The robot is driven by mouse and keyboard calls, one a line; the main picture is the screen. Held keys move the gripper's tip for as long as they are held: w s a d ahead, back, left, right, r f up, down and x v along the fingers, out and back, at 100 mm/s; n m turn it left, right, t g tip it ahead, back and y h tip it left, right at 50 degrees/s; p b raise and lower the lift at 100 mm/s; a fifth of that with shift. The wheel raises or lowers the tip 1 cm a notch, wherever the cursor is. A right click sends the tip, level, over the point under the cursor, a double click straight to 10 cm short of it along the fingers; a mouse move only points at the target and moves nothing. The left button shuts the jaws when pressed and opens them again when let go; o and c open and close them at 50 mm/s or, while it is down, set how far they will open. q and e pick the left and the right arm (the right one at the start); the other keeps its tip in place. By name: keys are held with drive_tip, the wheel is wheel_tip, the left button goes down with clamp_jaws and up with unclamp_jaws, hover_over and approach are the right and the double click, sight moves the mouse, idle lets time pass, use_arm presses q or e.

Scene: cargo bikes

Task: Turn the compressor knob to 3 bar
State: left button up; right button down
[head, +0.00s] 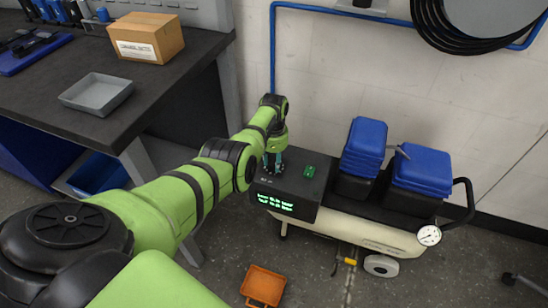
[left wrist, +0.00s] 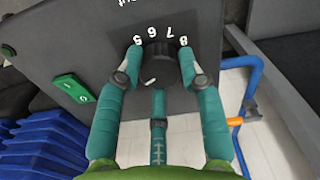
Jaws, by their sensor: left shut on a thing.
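The compressor (head: 370,232) is a low cream machine with a black control box (head: 325,186) at its left end. My left gripper (head: 272,164) reaches down onto the top of that box; it also shows in the left wrist view (left wrist: 160,75). Its teal fingers are shut around the dark round knob (left wrist: 165,72). The numbers 5, 6, 7 and 8 show on the panel (left wrist: 205,22) beyond the knob; the lower numbers are hidden or out of view. A short white mark shows on the knob's near left side. My right gripper is not in view.
A green switch (head: 309,172) sits on the box beside the knob, and a green display (head: 275,202) is on its front. Blue-topped motors (head: 363,147) and a gauge (head: 429,235) are to the right. An orange crate (head: 263,286) lies on the floor. A workbench (head: 105,120) stands left.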

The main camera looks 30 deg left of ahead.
sight(274, 161)
use_arm(q)
drive_tip(key=m, duration=0.2)
drive_tip(key=shift+a+m, duration=0.1)
drive_tip(key=shift+m, duration=1.1)
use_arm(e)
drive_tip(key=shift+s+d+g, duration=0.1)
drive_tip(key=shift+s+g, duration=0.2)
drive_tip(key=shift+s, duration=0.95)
use_arm(q)
drive_tip(key=shift+m, duration=0.3)
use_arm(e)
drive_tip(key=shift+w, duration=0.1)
use_arm(q)
drive_tip(key=o, duration=1.1)
drive_tip(key=shift+o, duration=0.2)
drive_tip(key=shift+w+r, duration=0.1)
drive_tip(key=shift+r, duration=0.65)
wheel_tip(274, 161, up, 11)
drive_tip(key=shift+f, duration=0.2)
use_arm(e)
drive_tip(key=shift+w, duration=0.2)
